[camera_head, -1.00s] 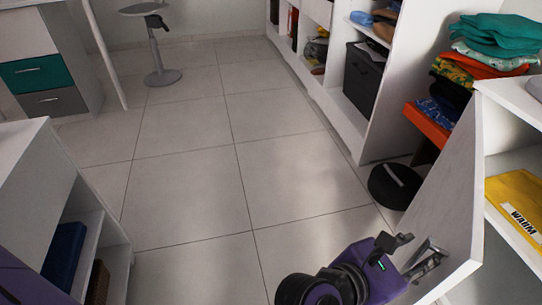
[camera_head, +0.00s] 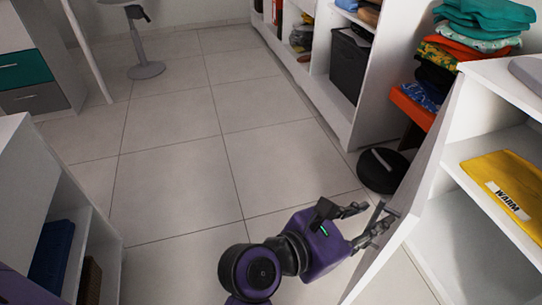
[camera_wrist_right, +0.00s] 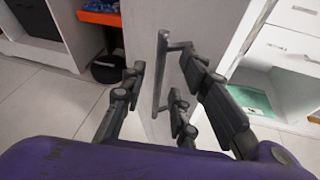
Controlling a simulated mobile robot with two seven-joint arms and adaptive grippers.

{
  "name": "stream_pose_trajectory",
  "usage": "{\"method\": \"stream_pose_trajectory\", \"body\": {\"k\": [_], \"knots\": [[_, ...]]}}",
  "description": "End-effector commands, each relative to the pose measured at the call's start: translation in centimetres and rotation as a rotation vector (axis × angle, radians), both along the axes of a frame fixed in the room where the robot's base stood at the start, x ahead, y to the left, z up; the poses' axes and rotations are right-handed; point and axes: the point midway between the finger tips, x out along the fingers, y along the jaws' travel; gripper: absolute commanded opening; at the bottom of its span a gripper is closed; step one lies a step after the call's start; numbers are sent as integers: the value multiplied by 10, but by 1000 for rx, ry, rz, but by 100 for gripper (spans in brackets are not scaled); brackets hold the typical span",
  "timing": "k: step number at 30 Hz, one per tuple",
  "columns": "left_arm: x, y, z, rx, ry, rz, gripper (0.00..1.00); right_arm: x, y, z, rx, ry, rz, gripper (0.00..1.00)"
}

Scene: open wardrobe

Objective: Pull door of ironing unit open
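The white door (camera_head: 420,185) of the ironing unit stands open, swung out from the unit and seen at a narrow angle. Its grey bar handle (camera_head: 376,215) is on the face toward my right gripper (camera_head: 375,219). In the right wrist view, the handle (camera_wrist_right: 161,75) stands upright between the spread fingers of my right gripper (camera_wrist_right: 160,78). The fingers look apart from the bar, with gaps on both sides. My left gripper is not in view.
The open unit shows a shelf (camera_head: 465,150) with a yellow "WARM" cloth (camera_head: 505,182). A black round object (camera_head: 380,170) lies on the floor beyond the door. Folded clothes (camera_head: 480,30) are stacked behind. A low white cabinet (camera_head: 95,225) stands at left. The tiled floor (camera_head: 185,180) between is clear.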

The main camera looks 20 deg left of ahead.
Motion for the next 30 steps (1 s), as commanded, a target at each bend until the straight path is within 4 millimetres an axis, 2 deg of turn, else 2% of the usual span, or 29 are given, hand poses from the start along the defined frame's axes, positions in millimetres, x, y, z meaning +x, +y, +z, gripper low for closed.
{"method": "stream_pose_trajectory", "body": {"k": [9, 23, 30], "knots": [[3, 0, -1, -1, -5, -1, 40, -3, 18, -5, -2, 9, -2, 28], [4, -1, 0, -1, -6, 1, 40, -4, 19, -7, -1, 13, -5, 28], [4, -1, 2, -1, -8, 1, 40, -4, 19, -3, -1, 11, -5, 0]]}}
